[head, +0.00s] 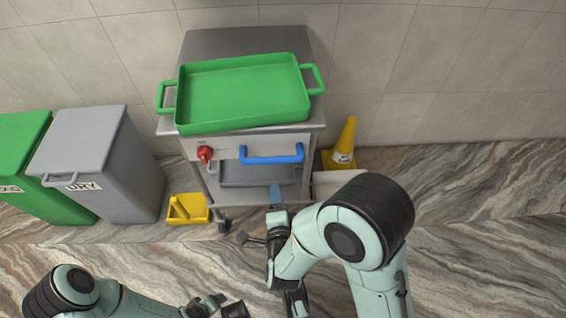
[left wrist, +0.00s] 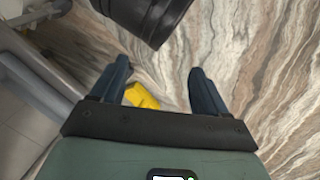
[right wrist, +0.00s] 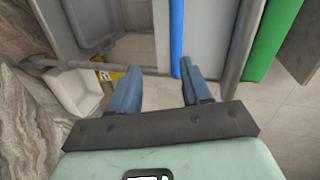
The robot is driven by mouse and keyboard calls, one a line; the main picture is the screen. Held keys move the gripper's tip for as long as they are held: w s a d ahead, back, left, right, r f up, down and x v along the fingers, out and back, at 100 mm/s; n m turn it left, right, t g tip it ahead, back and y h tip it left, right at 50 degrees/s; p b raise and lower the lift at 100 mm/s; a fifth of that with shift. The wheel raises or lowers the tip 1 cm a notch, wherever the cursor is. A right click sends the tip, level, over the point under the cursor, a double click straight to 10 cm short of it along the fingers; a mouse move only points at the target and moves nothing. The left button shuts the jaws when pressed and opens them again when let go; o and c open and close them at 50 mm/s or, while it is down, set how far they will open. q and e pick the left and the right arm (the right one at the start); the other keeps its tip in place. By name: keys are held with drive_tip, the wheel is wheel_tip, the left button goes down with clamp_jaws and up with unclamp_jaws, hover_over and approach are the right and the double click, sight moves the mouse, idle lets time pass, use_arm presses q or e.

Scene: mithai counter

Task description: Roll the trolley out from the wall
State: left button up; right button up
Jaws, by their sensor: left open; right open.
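The steel trolley (head: 232,147) stands against the tiled wall on wheels, with a green tray (head: 243,95) on top. Its front has a blue bar handle (head: 271,155) and a red knob (head: 205,153). My right gripper (head: 276,193) is open and empty, in front of the trolley and below the handle in the picture. In the right wrist view the handle (right wrist: 177,35) shows ahead of the open fingers (right wrist: 158,88), near the right finger; I see no contact. My left gripper (head: 213,304) is open and empty, low over the floor, away from the trolley.
A grey bin (head: 98,165) marked DRY and a green bin (head: 25,165) stand left of the trolley. A yellow object (head: 188,208) lies on the floor by its left front wheel. A yellow cone (head: 344,143) stands right of it. Floor (head: 480,185) to the right is clear.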

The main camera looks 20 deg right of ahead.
sight(275, 163)
drive_tip(key=shift+m+t, duration=0.4)
drive_tip(key=shift+m, duration=0.4)
drive_tip(key=x, duration=0.3)
drive_tip(key=r+b+x, duration=0.1)
drive_tip(key=x, duration=0.1)
drive_tip(key=r+x, duration=0.1)
drive_tip(key=x, duration=0.2)
drive_tip(key=shift+w+d+f+b, duration=0.2)
drive_tip(key=shift+w+d+b, duration=0.15)
drive_tip(key=shift+w, duration=0.1)
drive_tip(key=x, duration=0.3)
drive_tip(key=shift+w+d+b, duration=0.1)
drive_tip(key=shift+w+b, duration=0.2)
drive_tip(key=shift+w+d, duration=0.15)
drive_tip(key=shift+w, duration=0.3)
use_arm(q)
drive_tip(key=f, duration=0.2)
drive_tip(key=w+a+f, duration=0.1)
drive_tip(key=f, duration=0.1)
drive_tip(key=shift+a, duration=0.1)
use_arm(e)
clamp_jaws()
